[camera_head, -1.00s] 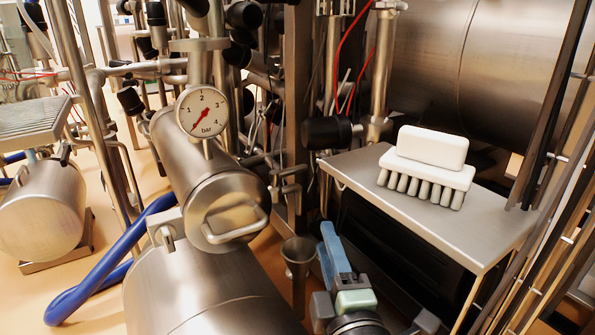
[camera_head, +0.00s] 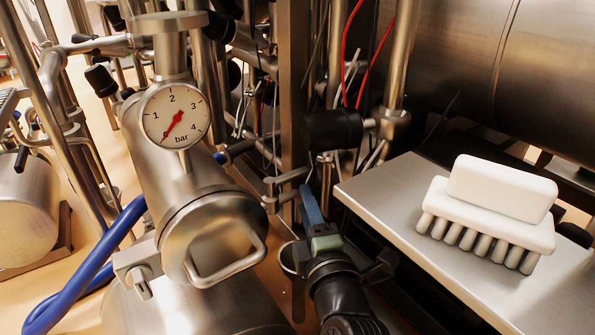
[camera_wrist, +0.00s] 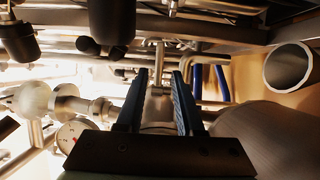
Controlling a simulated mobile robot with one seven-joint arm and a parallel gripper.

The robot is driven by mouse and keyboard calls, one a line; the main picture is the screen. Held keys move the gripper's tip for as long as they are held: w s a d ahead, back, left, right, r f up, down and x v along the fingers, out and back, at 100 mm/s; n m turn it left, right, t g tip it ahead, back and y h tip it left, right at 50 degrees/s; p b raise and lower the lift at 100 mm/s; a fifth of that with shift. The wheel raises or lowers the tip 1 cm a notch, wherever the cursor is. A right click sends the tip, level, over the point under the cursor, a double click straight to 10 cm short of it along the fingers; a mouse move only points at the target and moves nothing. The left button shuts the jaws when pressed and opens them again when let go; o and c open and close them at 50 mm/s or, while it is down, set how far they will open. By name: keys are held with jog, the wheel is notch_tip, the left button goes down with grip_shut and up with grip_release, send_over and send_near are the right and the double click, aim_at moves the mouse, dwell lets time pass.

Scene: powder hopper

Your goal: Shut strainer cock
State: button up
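The strainer body (camera_head: 210,235) is a steel cylinder with a round end cap and bent handle, left of centre in the head view. A small steel fitting with a short crossbar (camera_head: 286,177) stands to its right; I cannot tell whether this is the strainer cock. My gripper (camera_head: 305,192) reaches up from below, its blue finger close to that fitting; contact is unclear. In the wrist view my gripper (camera_wrist: 159,85) has its two blue fingers apart. A steel stem with a wider lower part (camera_wrist: 158,100) shows between or beyond them, not visibly clamped.
A pressure gauge (camera_head: 175,115) stands above the strainer body. A steel shelf (camera_head: 385,205) with a white brush (camera_head: 490,215) lies to the right. A black-capped valve (camera_head: 333,130) and upright pipes crowd behind my gripper. A blue hose (camera_head: 95,275) runs at lower left.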

aim_at(297, 178)
jog(key=w, duration=0.2)
jog(key=w+a, duration=0.1)
jog(key=w, duration=0.2)
jog(key=w+p, duration=0.1)
jog(key=w, duration=0.1)
jog(key=shift+w+a, duration=0.25)
jog(key=shift+w, duration=0.15)
grip_shut()
jog(key=shift+f, duration=0.1)
dwell(1.0)
